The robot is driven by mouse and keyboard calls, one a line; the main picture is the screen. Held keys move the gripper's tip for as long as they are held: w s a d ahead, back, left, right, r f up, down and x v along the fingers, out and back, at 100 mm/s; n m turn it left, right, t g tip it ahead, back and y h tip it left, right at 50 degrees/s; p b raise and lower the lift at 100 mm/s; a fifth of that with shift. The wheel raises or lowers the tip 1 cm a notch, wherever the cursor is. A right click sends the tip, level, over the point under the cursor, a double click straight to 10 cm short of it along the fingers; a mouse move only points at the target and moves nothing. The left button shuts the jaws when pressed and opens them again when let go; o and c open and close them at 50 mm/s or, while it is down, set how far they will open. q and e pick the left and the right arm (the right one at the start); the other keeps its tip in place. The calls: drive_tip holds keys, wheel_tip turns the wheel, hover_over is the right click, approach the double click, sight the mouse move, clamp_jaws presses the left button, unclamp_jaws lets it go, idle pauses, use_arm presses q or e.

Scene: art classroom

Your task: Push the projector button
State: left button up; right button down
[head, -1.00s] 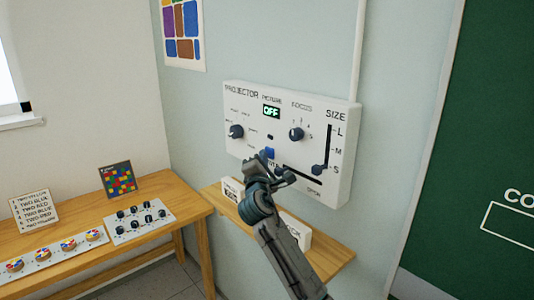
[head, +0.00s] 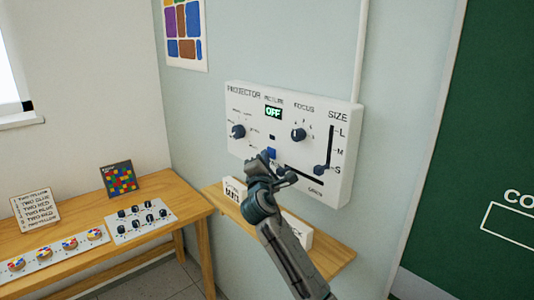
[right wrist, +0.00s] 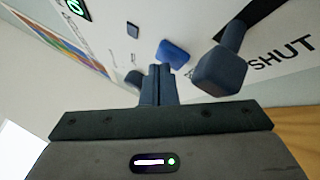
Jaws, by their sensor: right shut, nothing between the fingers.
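The white projector panel (head: 240,150) is on the wall, with a lit display (head: 273,112) reading OFF. A blue button (head: 271,153) sits low in the middle of the panel; it also shows in the right wrist view (right wrist: 173,52). My right gripper (head: 267,160) is shut and empty, just in front of the panel by the blue button. In the right wrist view its closed fingertips (right wrist: 160,70) point at the panel just below the button, seemingly a small gap apart. A dark slider knob (right wrist: 222,72) is to their right. My left gripper is not in view.
A wooden shelf (head: 335,253) with white signs is under the panel. The panel also has dark knobs (head: 298,135) and a size slider (head: 321,169). A wooden table (head: 185,205) with knob boards stands at left. A green board (head: 480,120) is at right.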

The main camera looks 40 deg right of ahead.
drive_tip(key=shift+d+r, duration=0.15)
drive_tip(key=shift+r, duration=0.6)
drive_tip(key=shift+f+p, duration=0.1)
drive_tip(key=shift+p, duration=0.2)
drive_tip(key=shift+f, duration=0.1)
drive_tip(key=a, duration=0.3)
drive_tip(key=a+f, duration=0.1)
drive_tip(key=a, duration=0.1)
drive_tip(key=shift+s, duration=0.35)
